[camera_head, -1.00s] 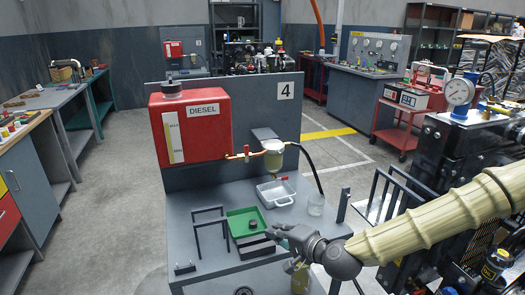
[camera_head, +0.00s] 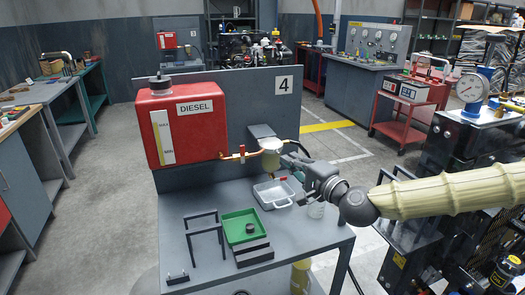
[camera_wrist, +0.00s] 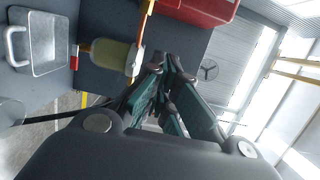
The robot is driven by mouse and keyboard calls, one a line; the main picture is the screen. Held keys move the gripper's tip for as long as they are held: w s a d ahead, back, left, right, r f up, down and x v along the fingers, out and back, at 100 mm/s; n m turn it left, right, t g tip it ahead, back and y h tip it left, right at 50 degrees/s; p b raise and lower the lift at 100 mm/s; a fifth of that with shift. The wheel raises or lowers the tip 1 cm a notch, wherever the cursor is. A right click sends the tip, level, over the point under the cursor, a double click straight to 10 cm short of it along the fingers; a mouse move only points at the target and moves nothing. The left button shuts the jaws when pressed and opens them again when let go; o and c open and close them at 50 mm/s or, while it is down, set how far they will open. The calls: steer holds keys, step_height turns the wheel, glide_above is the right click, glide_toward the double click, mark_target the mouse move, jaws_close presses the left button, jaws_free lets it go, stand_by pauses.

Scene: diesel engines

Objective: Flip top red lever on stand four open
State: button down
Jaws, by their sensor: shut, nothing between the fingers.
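Stand four (camera_head: 263,110) is a grey panel with a 4 sign (camera_head: 284,84). A red diesel tank (camera_head: 184,118) hangs on it. A copper pipe (camera_head: 233,157) runs from the tank to a filter (camera_head: 271,148), with a small red-orange lever (camera_head: 243,150) standing on the pipe. Another small red lever (camera_wrist: 74,60) sits at the filter bowl's lower end. My gripper (camera_head: 290,159) is shut and empty, just right of the filter. In the wrist view its fingers (camera_wrist: 167,80) are together beside the filter bowl (camera_wrist: 112,54). The top lever is hard to make out there.
A black engine with a gauge (camera_head: 470,88) stands at right. Open floor lies left of the stand.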

mark_target(242, 154)
steer(key=w+a+p, duration=0.4)
steer(key=w+a, duration=0.3)
steer(key=a, duration=0.2)
stand_by(0.4)
